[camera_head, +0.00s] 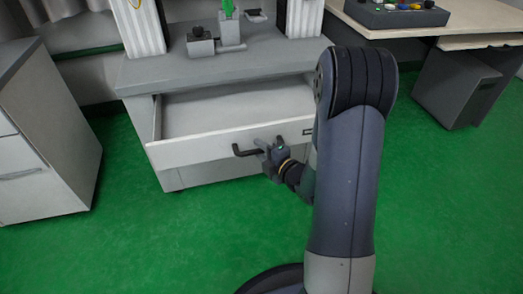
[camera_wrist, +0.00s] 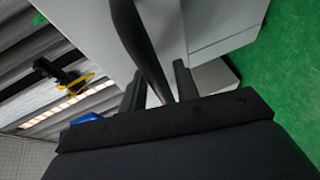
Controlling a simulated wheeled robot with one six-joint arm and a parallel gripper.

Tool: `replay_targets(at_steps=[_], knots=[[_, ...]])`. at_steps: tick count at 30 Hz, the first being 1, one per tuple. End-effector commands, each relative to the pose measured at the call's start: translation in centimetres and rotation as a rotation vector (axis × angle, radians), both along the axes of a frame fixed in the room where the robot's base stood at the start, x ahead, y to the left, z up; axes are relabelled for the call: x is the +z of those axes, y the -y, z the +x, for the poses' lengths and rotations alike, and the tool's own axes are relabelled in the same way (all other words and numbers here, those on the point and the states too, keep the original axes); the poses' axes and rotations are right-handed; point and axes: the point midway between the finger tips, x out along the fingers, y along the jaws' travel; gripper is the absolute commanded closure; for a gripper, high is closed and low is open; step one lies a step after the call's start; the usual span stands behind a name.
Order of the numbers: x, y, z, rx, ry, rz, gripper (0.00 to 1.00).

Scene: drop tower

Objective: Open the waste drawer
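The waste drawer (camera_head: 215,150) is a pale grey drawer under the tower's bench, standing pulled out, with its visible interior bare. Its dark bar handle (camera_head: 245,151) is on the front panel. My gripper (camera_head: 266,152) is at the right part of this handle. In the wrist view the dark handle bar (camera_wrist: 143,45) runs down between the two fingers of my gripper (camera_wrist: 158,88). The fingers stand apart, with a pale gap showing beside the bar, so they look open around it. My arm hides the drawer's right end.
A grey bench top (camera_head: 275,52) with a small grey device (camera_head: 201,45) and white columns (camera_head: 138,28) is above the drawer. A white cabinet (camera_head: 40,140) stands at left, a desk (camera_head: 450,22) at right. Green floor (camera_head: 150,240) is clear in front.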

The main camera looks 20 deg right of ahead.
Motion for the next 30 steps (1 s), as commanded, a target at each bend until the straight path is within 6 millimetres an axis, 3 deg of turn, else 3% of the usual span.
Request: replay_targets(at_steps=[13, 24, 30], knots=[[0.3, 0.4, -0.8, -0.001, 0.001, -0.001, 0.62], [1.5, 3.0, -6.7, -0.005, 0.000, 0.001, 0.62], [1.9, 3.9, -8.9, -0.003, 0.001, 0.001, 0.62]])
